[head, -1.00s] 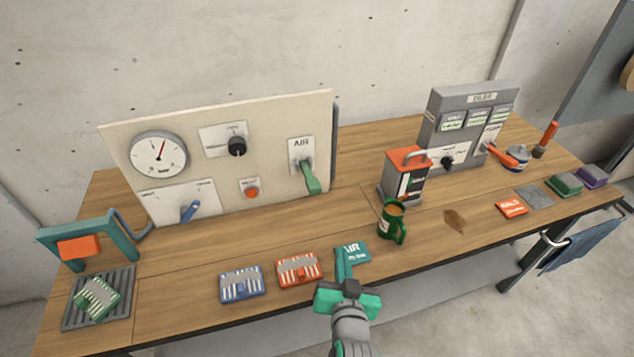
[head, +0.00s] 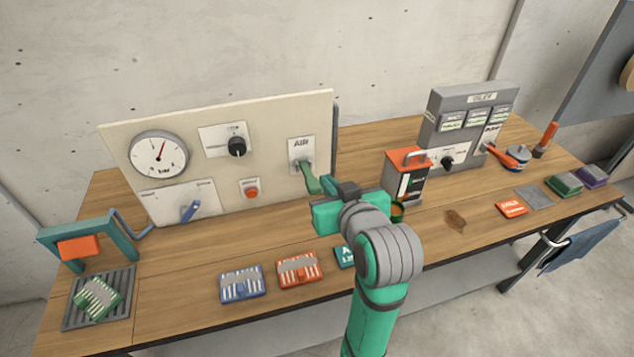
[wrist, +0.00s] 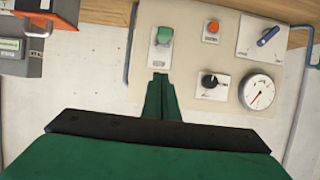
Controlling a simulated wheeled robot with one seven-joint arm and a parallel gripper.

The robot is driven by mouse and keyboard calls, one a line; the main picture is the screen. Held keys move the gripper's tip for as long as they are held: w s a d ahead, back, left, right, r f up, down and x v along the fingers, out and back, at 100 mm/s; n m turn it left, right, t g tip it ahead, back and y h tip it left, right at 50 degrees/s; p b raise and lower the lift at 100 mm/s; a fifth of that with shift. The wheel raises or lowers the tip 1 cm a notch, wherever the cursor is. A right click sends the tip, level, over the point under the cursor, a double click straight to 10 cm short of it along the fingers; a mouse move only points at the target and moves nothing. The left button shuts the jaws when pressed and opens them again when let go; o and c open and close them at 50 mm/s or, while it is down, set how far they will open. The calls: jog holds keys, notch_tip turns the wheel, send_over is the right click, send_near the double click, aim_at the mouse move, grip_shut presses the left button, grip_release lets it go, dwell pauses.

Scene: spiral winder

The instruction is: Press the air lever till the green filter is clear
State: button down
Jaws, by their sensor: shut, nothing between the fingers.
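The green air lever (head: 310,180) hangs down from its white AIR plate (head: 299,150) on the upright cream panel. It also shows in the wrist view (wrist: 165,36). The green filter (head: 98,296) lies tilted on the grey grate at the far left, with grey patches over its pale slats. My gripper (head: 326,186) is just right of the lever's lower end in the head view. In the wrist view its fingers (wrist: 161,80) are together and empty, pointing at the AIR plate. Whether they touch the lever I cannot tell.
A teal frame with an orange block (head: 80,247) stands behind the grate (head: 70,322). A blue filter (head: 241,285) and an orange filter (head: 299,270) lie at the front.

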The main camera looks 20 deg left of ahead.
send_over(318, 183)
jog(key=s, duration=0.2)
notch_tip(318, 183, down, 4)
jog(key=shift+w, duration=0.15)
jog(key=shift+s+d+f, duration=0.1)
jog(key=shift+s+f, duration=0.05)
jog(key=shift+f, duration=0.45)
jog(key=shift+s+d+f, duration=0.1)
jog(key=shift+f, duration=1.15)
jog(key=shift+d, duration=0.1)
